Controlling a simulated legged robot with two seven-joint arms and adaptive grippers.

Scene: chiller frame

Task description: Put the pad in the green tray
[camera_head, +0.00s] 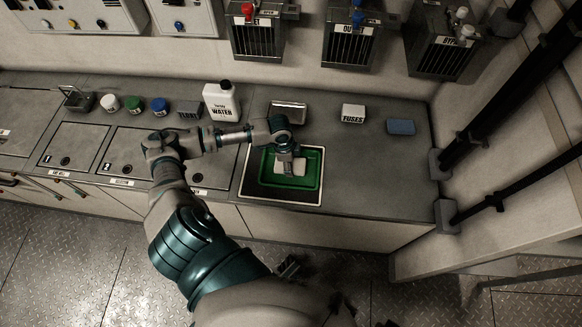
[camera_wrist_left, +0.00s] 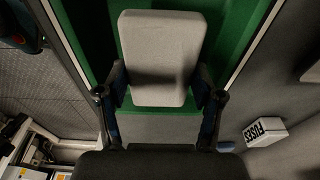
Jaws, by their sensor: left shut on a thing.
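The pad (camera_head: 291,168) is a pale grey block with rounded edges, seen over the inside of the green tray (camera_head: 265,172). My left gripper (camera_head: 287,155) reaches down over the tray and is shut on the pad. In the left wrist view the pad (camera_wrist_left: 158,55) sits between the two fingers, with the green tray (camera_wrist_left: 96,30) behind it. I cannot tell whether the pad touches the tray floor. A dark shape low in the head view may be my right gripper (camera_head: 289,267); its jaws cannot be made out.
The tray lies in a pale-edged dark recess (camera_head: 312,201) in the counter. A metal container (camera_head: 288,111) stands behind it. A white FUSES box (camera_head: 353,113) and a blue block (camera_head: 401,127) are to the right. A white water jug (camera_head: 222,101) and several small jars are left.

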